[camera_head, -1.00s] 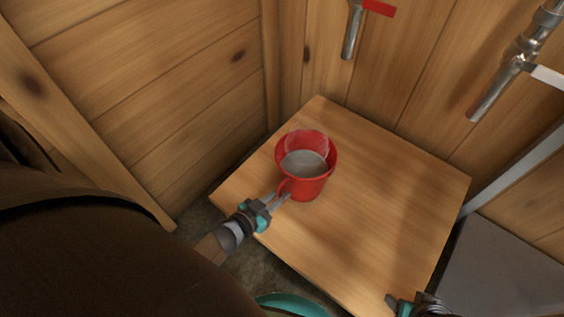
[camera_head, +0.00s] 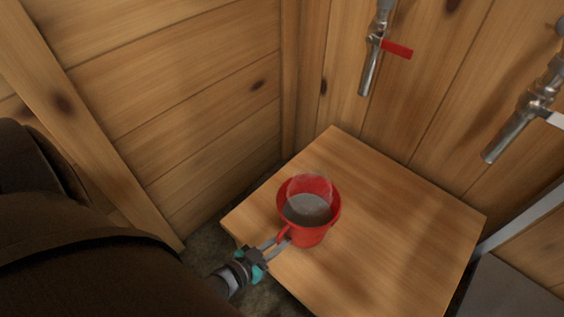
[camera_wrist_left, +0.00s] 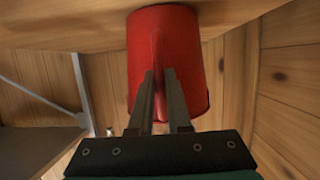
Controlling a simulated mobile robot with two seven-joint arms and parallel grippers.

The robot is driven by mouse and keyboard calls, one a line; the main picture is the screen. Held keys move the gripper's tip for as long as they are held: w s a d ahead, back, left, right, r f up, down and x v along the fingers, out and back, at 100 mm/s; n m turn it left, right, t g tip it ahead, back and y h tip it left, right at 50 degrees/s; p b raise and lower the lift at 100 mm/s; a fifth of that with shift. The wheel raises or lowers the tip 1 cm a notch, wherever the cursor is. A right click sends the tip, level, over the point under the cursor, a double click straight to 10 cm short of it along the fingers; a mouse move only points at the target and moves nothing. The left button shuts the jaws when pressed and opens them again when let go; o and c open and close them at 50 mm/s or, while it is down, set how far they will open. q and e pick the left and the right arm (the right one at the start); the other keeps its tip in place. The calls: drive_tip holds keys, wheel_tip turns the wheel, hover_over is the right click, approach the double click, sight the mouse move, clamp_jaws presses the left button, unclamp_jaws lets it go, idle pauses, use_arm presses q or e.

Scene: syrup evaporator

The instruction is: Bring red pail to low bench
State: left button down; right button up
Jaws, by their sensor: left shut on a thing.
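The red pail (camera_head: 309,233), with grey inside, is upright at the bench's left part in the head view. In the left wrist view the pail (camera_wrist_left: 190,60) fills the middle, its narrow end close to the wood surface at the top. The low bench (camera_head: 390,220) is a square wooden top in the corner. My left gripper (camera_head: 277,246) is at the pail's near left side, shut on its handle (camera_wrist_left: 158,75). Whether the pail rests fully on the bench is hard to tell. My right gripper is out of view.
Plank walls (camera_head: 190,100) close in behind and left of the bench. A tap with a red lever (camera_head: 397,49) and another metal tap (camera_head: 515,130) hang above it. A grey surface (camera_head: 510,290) lies at the lower right. The bench's right part is clear.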

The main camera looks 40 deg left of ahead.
use_arm(q)
drive_tip(key=s, duration=0.4)
drive_tip(key=shift+d, duration=0.1)
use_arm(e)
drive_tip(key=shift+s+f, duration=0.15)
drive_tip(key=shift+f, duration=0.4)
use_arm(q)
drive_tip(key=shift+d, duration=0.1)
drive_tip(key=shift+d+p, duration=0.3)
drive_tip(key=shift+d, duration=0.05)
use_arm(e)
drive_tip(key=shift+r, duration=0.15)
use_arm(q)
drive_tip(key=c, duration=0.8)
unclamp_jaws()
drive_tip(key=shift+s+a+f, duration=0.1)
drive_tip(key=shift+s+f, duration=0.05)
drive_tip(key=shift+s, duration=0.05)
